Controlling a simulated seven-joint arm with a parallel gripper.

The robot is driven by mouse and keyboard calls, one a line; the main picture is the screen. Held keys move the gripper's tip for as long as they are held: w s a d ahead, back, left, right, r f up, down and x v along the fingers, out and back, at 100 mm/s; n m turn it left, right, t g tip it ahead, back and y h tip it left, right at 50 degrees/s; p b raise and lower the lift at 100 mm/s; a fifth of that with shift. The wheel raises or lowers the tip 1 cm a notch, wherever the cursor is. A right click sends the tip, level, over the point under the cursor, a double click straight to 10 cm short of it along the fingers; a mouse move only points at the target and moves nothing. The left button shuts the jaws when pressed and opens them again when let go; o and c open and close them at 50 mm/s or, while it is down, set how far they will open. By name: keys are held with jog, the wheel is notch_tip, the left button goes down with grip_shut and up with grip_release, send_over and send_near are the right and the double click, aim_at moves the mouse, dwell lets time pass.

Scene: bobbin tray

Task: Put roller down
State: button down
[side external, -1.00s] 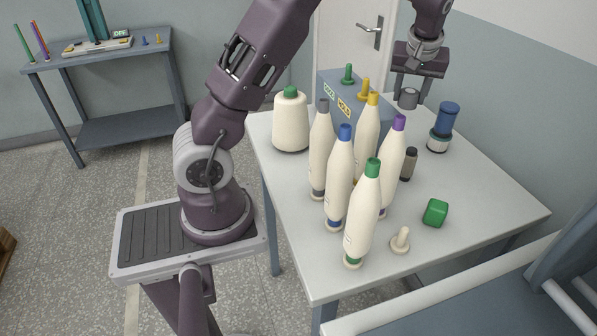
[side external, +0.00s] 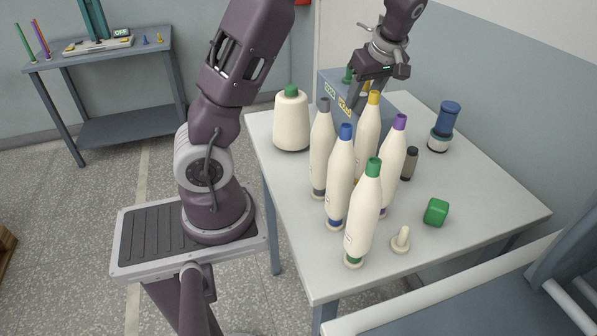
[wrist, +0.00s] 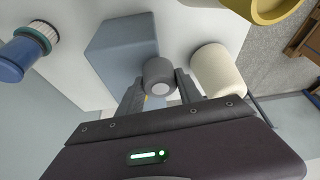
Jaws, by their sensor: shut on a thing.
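The roller, a dark grey cylinder with a pale end face (wrist: 159,77), sits between the two fingers of my gripper (wrist: 157,92) in the wrist view. My gripper is shut on it. In the side view my gripper (side external: 362,94) hangs over the back of the table, by the blue-grey box and behind the tall bobbins. The roller is hidden there behind the bobbins, so its height above any surface cannot be told.
Several tall cream bobbins with coloured caps (side external: 340,185) stand close in front. A cream cone (side external: 291,125), the blue-grey box (side external: 330,92), a blue roller (side external: 447,120), a small dark bottle (side external: 410,163), a green block (side external: 436,212) and a cream peg (side external: 400,240) share the table (side external: 480,210).

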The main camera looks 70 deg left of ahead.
jog(key=s+d+f+n+g+h, duration=0.15)
jog(key=s+n+h, duration=0.25)
jog(key=s+n, duration=0.7)
jog(key=s+f+n+g+h, duration=0.15)
jog(key=s+n+h, duration=0.3)
jog(key=n, duration=1.25)
jog(key=shift+n+t, duration=0.6)
jog(key=f, duration=1)
jog(key=shift+s+d+f, duration=0.1)
jog(key=shift+s+d, duration=0.1)
jog(key=shift+s, duration=0.05)
jog(key=c, duration=0.8)
grip_release()
jog(key=shift+f, duration=0.1)
